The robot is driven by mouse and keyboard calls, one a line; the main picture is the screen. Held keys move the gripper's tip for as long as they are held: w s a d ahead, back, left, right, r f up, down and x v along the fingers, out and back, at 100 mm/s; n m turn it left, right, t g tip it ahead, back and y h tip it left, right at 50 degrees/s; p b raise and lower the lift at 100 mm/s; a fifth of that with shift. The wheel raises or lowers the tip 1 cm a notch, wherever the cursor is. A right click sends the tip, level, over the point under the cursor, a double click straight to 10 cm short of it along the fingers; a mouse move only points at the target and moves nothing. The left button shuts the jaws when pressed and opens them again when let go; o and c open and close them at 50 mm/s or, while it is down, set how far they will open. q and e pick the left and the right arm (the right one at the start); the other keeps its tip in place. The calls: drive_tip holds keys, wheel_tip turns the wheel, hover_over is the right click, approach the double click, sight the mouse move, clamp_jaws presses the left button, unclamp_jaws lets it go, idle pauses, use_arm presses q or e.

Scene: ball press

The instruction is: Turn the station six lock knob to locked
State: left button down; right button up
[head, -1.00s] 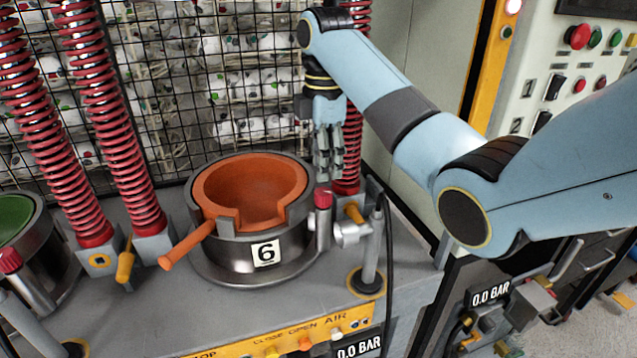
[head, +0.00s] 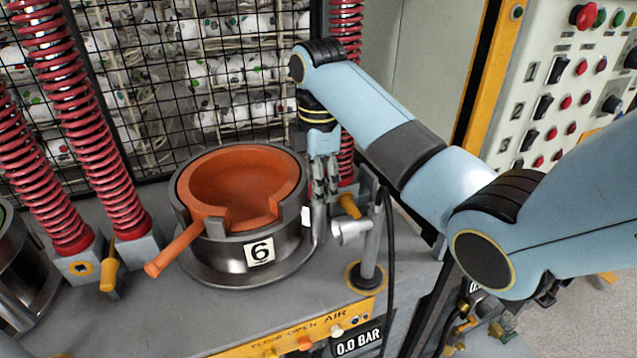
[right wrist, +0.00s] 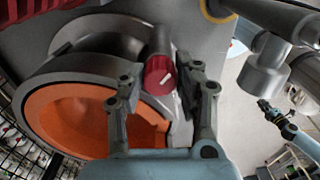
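The station six lock knob (right wrist: 159,75) is a red knob with a white line on its face, seen in the right wrist view next to the pot. In the head view the fingers hide it. My right gripper (head: 322,185) points down at the right side of the station six pot (head: 262,254). In the right wrist view my right gripper (right wrist: 162,88) has its fingers apart, one on each side of the knob. A gap shows on the left; contact on the right is unclear. A small blue arm with a dark end, possibly my left, shows far right there, too small to read.
The pot's orange liner (head: 240,180) has a handle (head: 170,252) sticking out front left. A metal post (head: 368,250) with a black cable stands right of the knob. Red springs (head: 105,150) and a wire cage (head: 200,100) stand behind. A switch panel (head: 570,80) is far right.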

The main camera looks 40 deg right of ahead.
clamp_jaws()
drive_tip(key=shift+m, duration=0.3)
drive_tip(key=m, duration=0.2)
drive_tip(key=shift+m, duration=0.3)
drive_tip(key=m, duration=0.3)
drive_tip(key=shift+m, duration=2.1)
drive_tip(key=o, duration=0.7)
unclamp_jaws()
